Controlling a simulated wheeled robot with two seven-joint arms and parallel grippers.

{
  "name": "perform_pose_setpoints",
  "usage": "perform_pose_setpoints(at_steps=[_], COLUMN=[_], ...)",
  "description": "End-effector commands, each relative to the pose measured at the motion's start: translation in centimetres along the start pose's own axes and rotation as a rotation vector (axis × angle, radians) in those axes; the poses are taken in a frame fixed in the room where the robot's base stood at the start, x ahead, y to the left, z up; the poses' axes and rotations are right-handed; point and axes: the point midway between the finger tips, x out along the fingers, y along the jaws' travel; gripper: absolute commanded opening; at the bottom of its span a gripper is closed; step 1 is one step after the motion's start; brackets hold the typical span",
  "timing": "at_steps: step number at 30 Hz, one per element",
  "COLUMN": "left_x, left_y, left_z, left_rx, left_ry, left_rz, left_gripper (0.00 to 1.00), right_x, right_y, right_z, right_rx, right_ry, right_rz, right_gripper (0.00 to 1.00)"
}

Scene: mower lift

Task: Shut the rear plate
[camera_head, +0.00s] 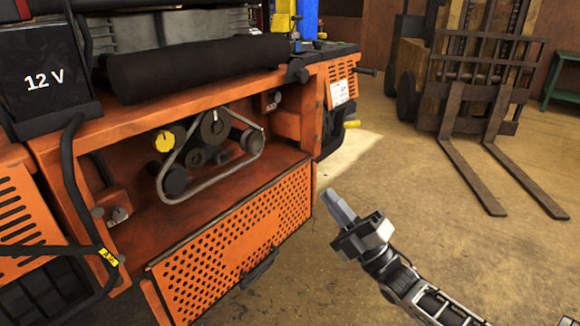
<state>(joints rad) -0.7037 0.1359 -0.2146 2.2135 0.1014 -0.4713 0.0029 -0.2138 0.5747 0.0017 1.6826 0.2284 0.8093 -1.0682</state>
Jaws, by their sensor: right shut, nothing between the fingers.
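The rear plate (240,245) is an orange perforated panel with a dark handle (260,268) near its lower edge. It hangs down at the lower front of the orange mower (215,95), so the bay with belt and pulleys (208,150) lies open above it. My right gripper (332,194) is shut and empty. It is just right of the plate's right edge, over the floor, apart from the plate as far as I can tell. My left gripper is not in view.
A forklift (480,75) with lowered forks (475,165) stands at the right back. The floor between them is clear.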

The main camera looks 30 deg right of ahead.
Motion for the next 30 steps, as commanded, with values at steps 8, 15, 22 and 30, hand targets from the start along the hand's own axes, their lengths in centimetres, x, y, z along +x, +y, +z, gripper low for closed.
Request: perform_pose_setpoints(at_steps=[8,15,22,30], left_x=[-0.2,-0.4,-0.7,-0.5], left_y=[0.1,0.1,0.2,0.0], left_z=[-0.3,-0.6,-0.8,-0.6], left_rx=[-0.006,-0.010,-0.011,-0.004], left_ry=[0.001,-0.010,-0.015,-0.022], left_rz=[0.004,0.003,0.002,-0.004], left_gripper=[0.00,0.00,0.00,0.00], right_x=[3.2,8.5,12.5,14.2], right_y=[1.5,1.8,1.9,1.8], right_z=[0.3,0.2,0.1,0.0], right_rx=[-0.068,-0.066,-0.065,-0.063], right_ry=[0.028,0.027,0.025,0.023], right_rz=[0.059,0.059,0.054,0.051], right_gripper=[0.00,0.00,0.00,0.00])
